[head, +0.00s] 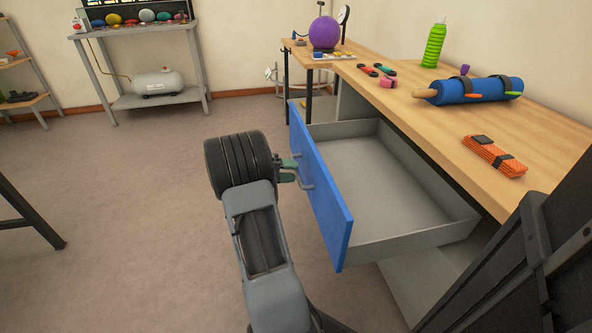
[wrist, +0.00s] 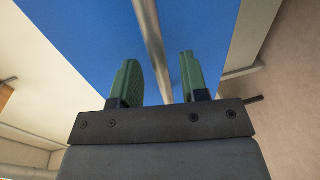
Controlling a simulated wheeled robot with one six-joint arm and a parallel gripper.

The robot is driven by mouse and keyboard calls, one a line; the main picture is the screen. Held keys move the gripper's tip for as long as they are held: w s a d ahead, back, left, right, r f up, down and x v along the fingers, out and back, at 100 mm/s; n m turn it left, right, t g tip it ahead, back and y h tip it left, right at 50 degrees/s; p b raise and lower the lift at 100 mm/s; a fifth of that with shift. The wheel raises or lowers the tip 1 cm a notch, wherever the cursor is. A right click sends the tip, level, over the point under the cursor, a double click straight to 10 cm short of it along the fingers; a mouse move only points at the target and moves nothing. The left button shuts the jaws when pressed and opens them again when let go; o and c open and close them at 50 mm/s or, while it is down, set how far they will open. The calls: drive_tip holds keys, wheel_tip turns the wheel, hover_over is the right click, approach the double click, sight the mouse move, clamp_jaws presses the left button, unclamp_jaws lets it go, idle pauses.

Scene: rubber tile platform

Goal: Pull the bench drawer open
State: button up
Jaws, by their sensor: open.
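The bench drawer (head: 375,185) stands pulled out from under the wooden bench top, with its grey inside showing and empty. Its blue front (head: 325,205) faces left, and a grey bar handle (head: 303,172) is mounted on it. My gripper (head: 288,171) is at the handle. In the wrist view my gripper (wrist: 158,82) has its two green fingers apart, with the handle bar (wrist: 153,45) running between them in the picture. I cannot tell whether either finger touches the bar.
The bench top (head: 440,120) holds a blue rolled mat (head: 475,90), an orange strap bundle (head: 494,155), a green bottle (head: 434,45) and a purple ball (head: 324,33). A grey shelf rack (head: 160,98) stands at the back left.

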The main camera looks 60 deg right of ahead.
drive_tip(key=p+v, duration=0.2)
drive_tip(key=v, duration=0.9)
drive_tip(key=shift+w+a+p, duration=0.2)
drive_tip(key=shift+a+p, duration=0.05)
drive_tip(key=shift+p, duration=0.15)
drive_tip(key=shift+r, duration=0.15)
drive_tip(key=s+a+r+n+t+y+p, duration=0.3)
drive_tip(key=a+r+t+p, duration=0.2)
drive_tip(key=a+r+p, duration=0.5)
drive_tip(key=s+a+r+n+t+y+p, duration=0.3)
drive_tip(key=a+r+t+y+p, duration=0.1)
drive_tip(key=a+r+p, duration=0.7)
drive_tip(key=s+a+r+n+t+y+p, duration=0.3)
drive_tip(key=a+r+t+p, duration=0.3)
drive_tip(key=a+r+p, duration=0.5)
wheel_tip(320, 180, up, 4)
drive_tip(key=shift+r+y, duration=0.1)
drive_tip(key=shift+y, duration=0.5)
drive_tip(key=shift+d, duration=0.15)
